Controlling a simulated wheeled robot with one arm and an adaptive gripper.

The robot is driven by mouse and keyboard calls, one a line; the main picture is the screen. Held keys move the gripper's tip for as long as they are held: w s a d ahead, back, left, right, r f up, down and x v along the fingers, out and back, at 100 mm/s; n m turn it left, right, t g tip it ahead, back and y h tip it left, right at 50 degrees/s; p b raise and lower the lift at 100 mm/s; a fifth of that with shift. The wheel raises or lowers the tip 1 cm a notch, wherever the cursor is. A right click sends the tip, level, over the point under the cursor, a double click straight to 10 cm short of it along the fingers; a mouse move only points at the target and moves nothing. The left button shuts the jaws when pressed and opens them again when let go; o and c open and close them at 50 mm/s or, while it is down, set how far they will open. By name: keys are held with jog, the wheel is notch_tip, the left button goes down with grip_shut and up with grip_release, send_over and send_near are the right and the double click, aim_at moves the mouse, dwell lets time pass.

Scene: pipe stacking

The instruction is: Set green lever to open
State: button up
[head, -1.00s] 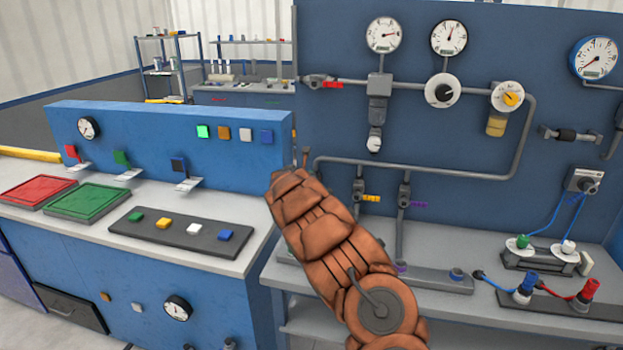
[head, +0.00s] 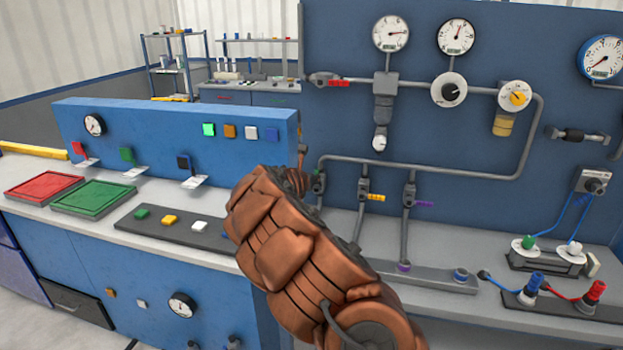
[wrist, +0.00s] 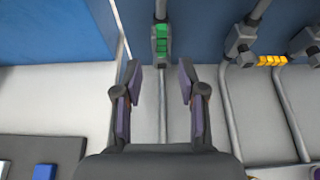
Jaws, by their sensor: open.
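The green lever (wrist: 161,40) sits on a valve on a vertical pipe at the top middle of the wrist view. It lies in line with its pipe. In the head view a small dark green part of it (head: 319,184) shows just right of my arm's upper end. My gripper (wrist: 160,72) is open and empty. Its two fingers are either side of the pipe line in the picture, just below the green lever and apart from it. In the head view my own arm hides most of the gripper.
A yellow lever (wrist: 272,60) sticks out crosswise from the pipe to the right, with a purple lever (head: 425,204) beyond it. A blue panel edge (head: 290,140) stands close on the left. A red lever (head: 338,83) is higher up.

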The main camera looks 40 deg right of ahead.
jog(key=shift+v, duration=1.1)
jog(key=s+a+r+m+g, duration=0.2)
jog(key=s+r+m, duration=0.3)
jog(key=s+m, duration=0.3)
jog(key=s+a+r+m+g, duration=0.3)
jog(key=s+r+m, duration=0.3)
jog(key=s, duration=0.5)
jog(key=s+a+f+m+g+y, duration=0.1)
jog(key=s+a+f+m+y, duration=0.2)
jog(key=s+a, duration=0.6)
jog(key=s+a+f+m+g+y, duration=0.1)
jog(key=s+a+f+m+y, duration=0.3)
jog(key=s+a, duration=0.6)
jog(key=s+a+f+m+g+y, duration=0.2)
jog(key=s+a+f+m+y, duration=0.2)
jog(key=s+a, duration=0.6)
jog(key=a+f, duration=0.2)
jog(key=a, duration=0.4)
jog(key=shift+f, duration=0.35)
